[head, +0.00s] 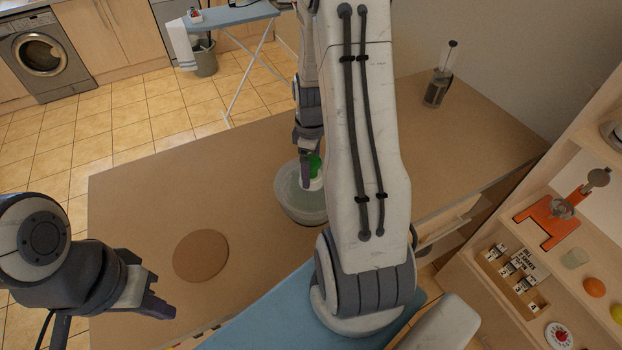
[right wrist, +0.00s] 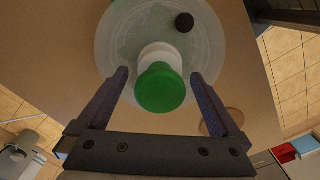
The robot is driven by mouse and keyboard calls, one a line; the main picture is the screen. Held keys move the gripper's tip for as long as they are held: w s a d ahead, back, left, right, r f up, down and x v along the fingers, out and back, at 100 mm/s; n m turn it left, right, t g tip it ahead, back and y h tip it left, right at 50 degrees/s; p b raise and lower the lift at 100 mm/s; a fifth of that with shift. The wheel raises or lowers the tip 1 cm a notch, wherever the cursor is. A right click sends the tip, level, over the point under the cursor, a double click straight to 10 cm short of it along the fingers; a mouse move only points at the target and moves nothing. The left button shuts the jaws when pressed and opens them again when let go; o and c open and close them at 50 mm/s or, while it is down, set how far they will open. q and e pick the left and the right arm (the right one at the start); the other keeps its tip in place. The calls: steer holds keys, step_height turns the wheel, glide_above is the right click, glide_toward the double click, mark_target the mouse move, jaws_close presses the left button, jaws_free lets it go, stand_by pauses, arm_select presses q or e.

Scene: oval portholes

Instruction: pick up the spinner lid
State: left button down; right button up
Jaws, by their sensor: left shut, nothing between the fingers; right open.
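The spinner lid (right wrist: 102,50) is a round translucent disc with a white stem and a green knob (right wrist: 160,88) at its middle and a small black button on it. In the head view it sits on a clear bowl (head: 300,207) on the table, and the green knob (head: 315,163) shows beside the gripper. My right gripper (head: 312,180) is over the lid, pointing down. In the right wrist view its open fingers (right wrist: 160,88) stand on either side of the knob, apart from it. My right arm hides part of the table.
A round brown board (head: 201,256) lies on the table left of the bowl. A French press (head: 438,80) stands at the far right. A shelf with an orange stand (head: 547,217) is at right.

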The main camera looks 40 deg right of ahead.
steer(key=shift+f, duration=0.95)
steer(key=c, duration=1.5)
steer(key=shift+c, duration=0.4)
steer(key=shift+r, duration=0.15)
